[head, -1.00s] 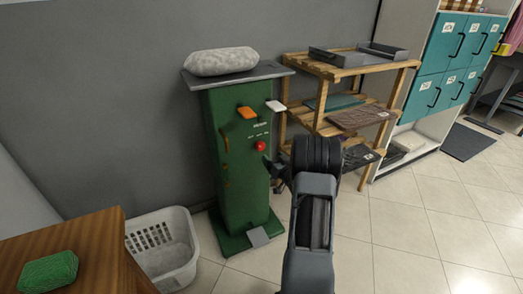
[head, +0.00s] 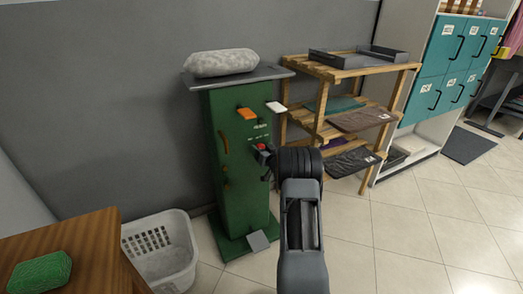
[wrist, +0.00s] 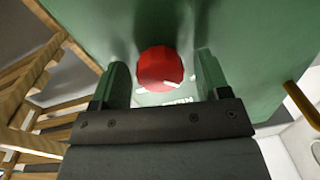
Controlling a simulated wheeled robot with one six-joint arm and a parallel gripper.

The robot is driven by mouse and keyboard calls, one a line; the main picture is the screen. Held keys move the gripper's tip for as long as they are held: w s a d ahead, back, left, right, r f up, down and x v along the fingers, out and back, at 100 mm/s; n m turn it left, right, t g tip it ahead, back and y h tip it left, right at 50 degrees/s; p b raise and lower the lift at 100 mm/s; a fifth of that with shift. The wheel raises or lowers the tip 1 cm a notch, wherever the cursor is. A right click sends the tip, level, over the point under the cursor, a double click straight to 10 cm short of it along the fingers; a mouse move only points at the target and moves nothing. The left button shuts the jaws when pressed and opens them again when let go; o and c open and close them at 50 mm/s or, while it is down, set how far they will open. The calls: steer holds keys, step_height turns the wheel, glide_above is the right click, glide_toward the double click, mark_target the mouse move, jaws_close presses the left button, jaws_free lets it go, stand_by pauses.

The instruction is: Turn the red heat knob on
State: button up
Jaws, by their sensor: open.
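My gripper (head: 264,154) is at the knob in the head view. In the wrist view my gripper (wrist: 160,78) is open, with one finger on each side of the knob and a visible gap on both sides.
A grey padded bundle (head: 222,63) lies on the cabinet top. A wooden rack (head: 319,122) stands close at the right. A white basket (head: 165,269) is on the floor at the left.

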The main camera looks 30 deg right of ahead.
steer(key=shift+c, duration=0.5)
steer(key=c, duration=0.8)
steer(key=shift+c, duration=0.2)
steer(key=m+p, duration=0.1)
steer(key=m, duration=0.3)
steer(key=shift+r+p, duration=0.1)
steer(key=shift+p, duration=0.3)
steer(key=m+p, duration=0.1)
steer(key=m, duration=0.3)
steer(key=shift+m, duration=0.4)
steer(key=m+p, duration=0.1)
steer(key=m, duration=0.3)
steer(key=shift+m+h, duration=0.3)
steer(key=shift+m, duration=0.1)
steer(key=shift+f+m+p, duration=0.15)
steer(key=shift+m+p, duration=0.15)
steer(key=shift+m, duration=0.9)
steer(key=shift+f+m+p, duration=0.1)
steer(key=shift+m+p, duration=0.2)
steer(key=shift+m, duration=0.9)
